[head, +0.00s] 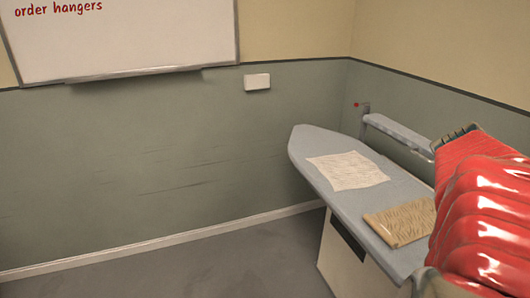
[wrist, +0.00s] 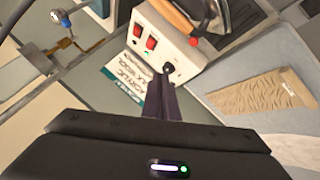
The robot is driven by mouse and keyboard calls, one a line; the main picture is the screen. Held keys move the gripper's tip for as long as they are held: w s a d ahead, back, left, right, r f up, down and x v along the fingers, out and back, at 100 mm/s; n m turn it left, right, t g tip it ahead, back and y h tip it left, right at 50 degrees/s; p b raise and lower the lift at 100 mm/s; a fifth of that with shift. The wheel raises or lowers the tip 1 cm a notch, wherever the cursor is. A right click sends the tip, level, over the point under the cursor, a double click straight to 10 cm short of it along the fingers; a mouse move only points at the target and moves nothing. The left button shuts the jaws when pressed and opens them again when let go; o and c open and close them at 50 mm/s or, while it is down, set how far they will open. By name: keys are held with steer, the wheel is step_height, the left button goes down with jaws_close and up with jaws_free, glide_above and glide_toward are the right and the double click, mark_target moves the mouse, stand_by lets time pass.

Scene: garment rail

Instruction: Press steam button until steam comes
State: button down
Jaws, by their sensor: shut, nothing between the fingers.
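In the wrist view a white steam unit (wrist: 180,50) stands at the top middle. Two red switches (wrist: 151,43) sit on its front panel, with a round black knob or button (wrist: 168,68) below and to their right. Which of these is the steam button I cannot tell. My gripper (wrist: 166,80) is shut and empty, its fingertips just below the black knob in the picture. Whether they touch it I cannot tell. No steam shows. In the head view the steam unit and my gripper are not visible; my red arm covers the right side.
An iron (wrist: 212,18) is beside the steam unit. A grey sleeve arm (head: 398,132) is behind the board. Floor at left is clear.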

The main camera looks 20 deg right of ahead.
steer(key=shift+s+d+r, duration=0.1)
steer(key=shift+d+r, duration=0.05)
steer(key=shift+d, duration=0.05)
step_height(320, 180, down, 9)
stand_by(1.1)
steer(key=shift+f, duration=0.7)
stand_by(2.8)
steer(key=shift+r, duration=0.85)
steer(key=shift+r, duration=0.15)
steer(key=shift+r, duration=2.35)
